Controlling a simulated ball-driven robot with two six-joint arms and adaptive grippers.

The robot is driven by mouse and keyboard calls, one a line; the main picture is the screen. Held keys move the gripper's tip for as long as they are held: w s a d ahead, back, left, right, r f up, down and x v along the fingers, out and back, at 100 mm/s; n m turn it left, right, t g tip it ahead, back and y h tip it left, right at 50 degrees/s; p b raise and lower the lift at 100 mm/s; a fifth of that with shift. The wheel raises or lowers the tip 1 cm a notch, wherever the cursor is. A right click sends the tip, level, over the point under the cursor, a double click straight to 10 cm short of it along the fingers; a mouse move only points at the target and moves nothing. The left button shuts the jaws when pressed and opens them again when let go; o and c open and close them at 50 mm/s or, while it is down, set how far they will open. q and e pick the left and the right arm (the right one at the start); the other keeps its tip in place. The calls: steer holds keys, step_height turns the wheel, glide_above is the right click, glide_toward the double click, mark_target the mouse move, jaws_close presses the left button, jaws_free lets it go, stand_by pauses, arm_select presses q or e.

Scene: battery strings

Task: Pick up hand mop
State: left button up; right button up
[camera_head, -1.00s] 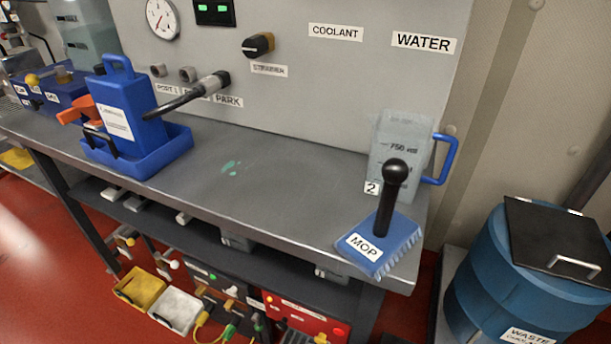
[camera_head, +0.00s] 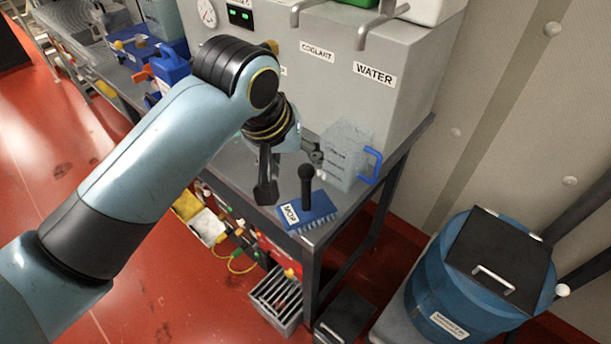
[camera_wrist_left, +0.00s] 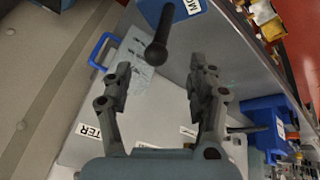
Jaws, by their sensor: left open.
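The hand mop (camera_head: 318,212) has a flat blue head with a MOP label and an upright black handle. It sits at the front right corner of the grey bench (camera_head: 231,178). My left gripper (camera_head: 290,168) is open and empty, just to the upper left of the mop handle. In the left wrist view the black handle (camera_wrist_left: 161,38) points toward my left gripper (camera_wrist_left: 160,66), its rounded end between the lines of the two fingers. I see no contact. My right gripper is not in view.
A clear jug with a blue handle (camera_head: 373,165) stands close behind the mop. The grey panel (camera_head: 398,110) rises behind the bench. A blue waste drum (camera_head: 432,285) stands on the right. A blue can (camera_head: 170,65) is at the left, partly behind my arm.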

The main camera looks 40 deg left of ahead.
mark_target(304, 168)
arm_select(q)
steer(key=x, duration=0.3)
steer(key=p+x, duration=0.1)
steer(key=x, duration=0.2)
steer(key=shift+w+d+f, duration=0.1)
steer(key=shift+w+f, duration=0.1)
steer(key=shift+w, duration=0.3)
steer(key=shift+c, duration=0.2)
steer(key=shift+s, duration=0.1)
jaws_close()
